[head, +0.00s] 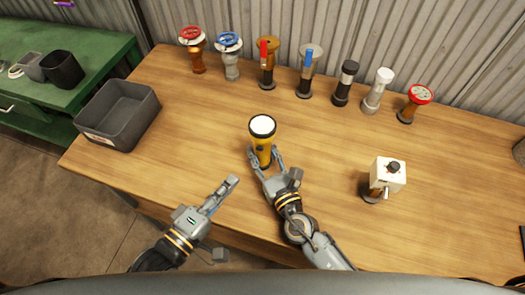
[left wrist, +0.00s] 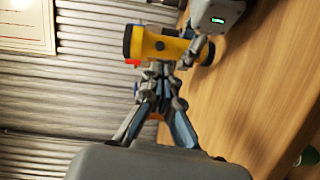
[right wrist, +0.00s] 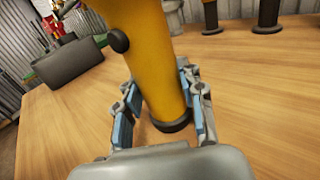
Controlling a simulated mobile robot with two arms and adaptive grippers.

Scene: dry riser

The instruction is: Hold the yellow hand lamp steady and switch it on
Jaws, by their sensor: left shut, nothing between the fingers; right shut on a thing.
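The yellow hand lamp (head: 265,148) is upright at the middle of the wooden table, its white round lens facing up. My right gripper (head: 266,158) is shut around its lower body; the blue-padded fingers (right wrist: 160,112) flank the yellow barrel (right wrist: 146,45) in the right wrist view. A black knob (right wrist: 118,40) sticks out from the lamp's side there. My left gripper (head: 234,181) is shut and empty, to the left and in front of the lamp, apart from it. The left wrist view shows its closed fingertips (left wrist: 163,76) pointing toward the lamp (left wrist: 172,48). I cannot tell whether the lens is lit.
A grey bin (head: 93,133) stands at the table's left. Several valves and nozzles line the back, including a red-wheeled valve (head: 196,55). A white box-shaped device (head: 387,170) stands at right. A green bench (head: 100,50) is at far left. The table around the lamp is clear.

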